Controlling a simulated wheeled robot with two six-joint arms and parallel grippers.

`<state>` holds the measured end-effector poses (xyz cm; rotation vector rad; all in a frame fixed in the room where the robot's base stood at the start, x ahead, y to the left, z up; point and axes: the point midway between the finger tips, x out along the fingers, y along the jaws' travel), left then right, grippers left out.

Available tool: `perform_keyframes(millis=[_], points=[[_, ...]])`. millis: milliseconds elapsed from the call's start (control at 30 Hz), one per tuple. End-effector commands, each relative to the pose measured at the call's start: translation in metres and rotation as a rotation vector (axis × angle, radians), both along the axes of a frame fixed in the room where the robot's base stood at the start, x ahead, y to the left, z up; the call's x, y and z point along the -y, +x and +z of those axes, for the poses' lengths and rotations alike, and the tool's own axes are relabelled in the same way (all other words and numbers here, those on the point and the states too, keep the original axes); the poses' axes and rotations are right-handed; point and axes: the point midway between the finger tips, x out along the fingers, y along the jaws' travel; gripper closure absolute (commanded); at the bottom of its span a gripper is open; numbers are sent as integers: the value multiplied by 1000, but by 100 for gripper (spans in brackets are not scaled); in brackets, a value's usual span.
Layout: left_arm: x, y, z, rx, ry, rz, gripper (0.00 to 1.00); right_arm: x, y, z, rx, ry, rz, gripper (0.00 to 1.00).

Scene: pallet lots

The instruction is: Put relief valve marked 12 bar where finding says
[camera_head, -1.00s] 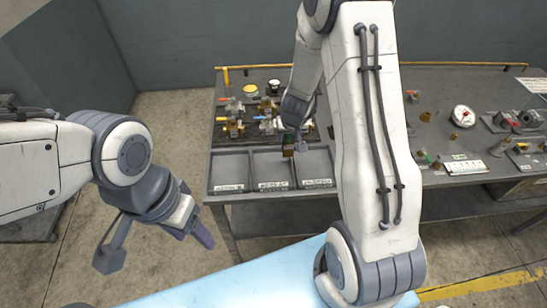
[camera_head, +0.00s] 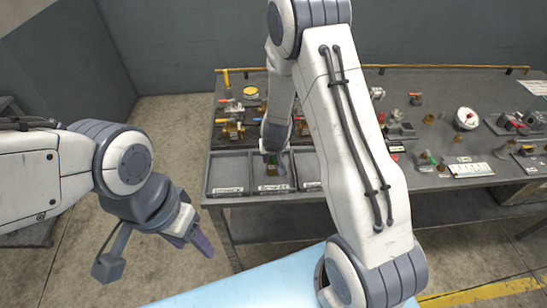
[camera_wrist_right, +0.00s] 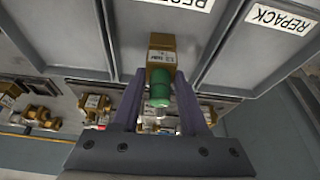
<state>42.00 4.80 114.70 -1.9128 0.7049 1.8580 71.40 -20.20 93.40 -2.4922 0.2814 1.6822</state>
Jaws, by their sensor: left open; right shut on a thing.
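My right gripper (camera_head: 273,156) is shut on a relief valve with a brass body (camera_wrist_right: 162,50) and a green cap (camera_wrist_right: 160,86). The valve's small white label is too blurred to read surely. The valve is upright over or inside the middle tray (camera_head: 258,164); I cannot tell whether it touches the floor. The middle tray's label (camera_wrist_right: 187,4) is partly cut off and begins "RES". The left tray (camera_head: 226,172) carries the label REPACK (camera_wrist_right: 280,18). The right tray (camera_head: 309,172) is partly hidden by my right arm. My left gripper (camera_head: 192,236) is open and empty, off the bench.
Several brass valves (camera_head: 232,130) with coloured handles stand behind the trays. A round gauge (camera_head: 466,118), a white card (camera_head: 468,169) and other fittings lie on the bench's right half. A yellow rail (camera_head: 445,68) runs along the back. The left tray looks empty.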

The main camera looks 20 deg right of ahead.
Motion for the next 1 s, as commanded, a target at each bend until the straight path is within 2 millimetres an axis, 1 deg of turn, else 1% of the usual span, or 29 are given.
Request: perform_keyframes(millis=[100,133,167,200,467,600,667,767,800,1000], points=[[0,0,-4,0,0,0,43,0,1,-4,2,0,0,100],[0,0,-3,0,0,0,43,0,0,-3,0,0,0,45],[0,0,-2,0,0,0,43,0,0,-3,0,0,0,34],[0,0,-2,0,0,0,43,0,0,-3,0,0,1,26],[0,0,-2,0,0,0,43,0,0,-2,0,0,0,26],[0,0,3,0,0,0,43,0,-1,5,1,0,0,26],[0,0,6,0,0,0,43,-1,-3,14,3,0,1,26],[0,0,14,0,0,1,43,-3,-10,33,3,0,1,26],[0,0,19,0,0,1,43,-4,-13,42,3,0,0,26],[0,0,41,0,0,2,43,-7,-30,83,1,1,0,26]])
